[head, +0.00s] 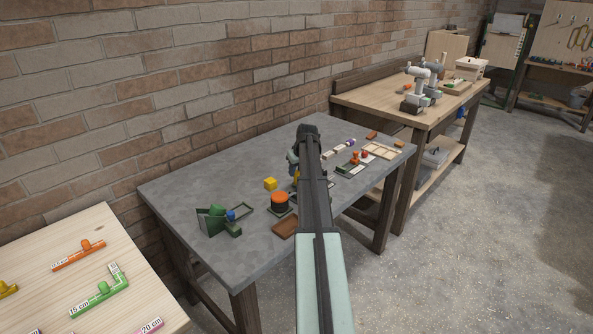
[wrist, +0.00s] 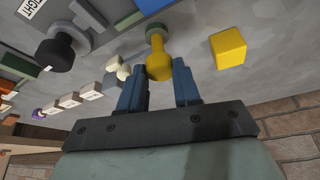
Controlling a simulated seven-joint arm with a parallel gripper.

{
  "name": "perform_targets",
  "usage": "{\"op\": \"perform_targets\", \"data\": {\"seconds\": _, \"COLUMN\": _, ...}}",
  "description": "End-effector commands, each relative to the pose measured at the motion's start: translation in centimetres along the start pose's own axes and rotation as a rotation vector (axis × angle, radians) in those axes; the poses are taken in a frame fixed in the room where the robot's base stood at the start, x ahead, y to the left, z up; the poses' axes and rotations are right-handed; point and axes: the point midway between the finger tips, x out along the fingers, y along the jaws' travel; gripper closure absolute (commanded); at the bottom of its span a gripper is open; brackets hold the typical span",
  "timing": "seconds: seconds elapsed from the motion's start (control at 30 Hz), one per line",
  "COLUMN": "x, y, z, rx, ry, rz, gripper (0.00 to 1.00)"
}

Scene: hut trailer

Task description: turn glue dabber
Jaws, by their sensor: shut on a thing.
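A yellow knobbed piece with a dark green end, which I take to be the glue dabber (wrist: 158,66), is between the blue fingers of my gripper (wrist: 158,88) in the wrist view. My gripper is shut on its rounded yellow end. The green end points away from my palm, over the grey tabletop. In the head view my gripper (head: 294,160) is over the grey table, largely behind my own arm. Only a sliver of yellow shows beside the arm there, so the dabber's tilt and contact with the table cannot be told.
A yellow cube (wrist: 228,47) lies close beside the dabber. A black knob (wrist: 55,53) stands on the other side. An orange-topped dark round piece (head: 279,200), a brown tray (head: 285,227) and green parts (head: 212,219) are on the grey table (head: 180,190). A brick wall is behind.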

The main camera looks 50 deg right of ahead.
Motion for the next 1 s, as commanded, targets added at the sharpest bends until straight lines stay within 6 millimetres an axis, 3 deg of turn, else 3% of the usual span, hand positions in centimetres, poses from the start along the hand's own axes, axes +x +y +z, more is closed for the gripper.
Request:
{"op": "perform_targets", "data": {"seconds": 0.2, "x": -0.01, "y": -0.05, "z": 0.0, "rx": 0.0, "ry": 0.0, "rz": -0.001, "gripper": 1.0}}
{"op": "perform_targets", "data": {"seconds": 0.67, "x": -0.02, "y": -0.12, "z": 0.0, "rx": 0.015, "ry": 0.0, "rz": 0.005, "gripper": 1.0}}
{"op": "perform_targets", "data": {"seconds": 1.0, "x": -0.01, "y": -0.36, "z": -0.02, "rx": 0.183, "ry": 0.0, "rz": 0.074, "gripper": 1.0}}
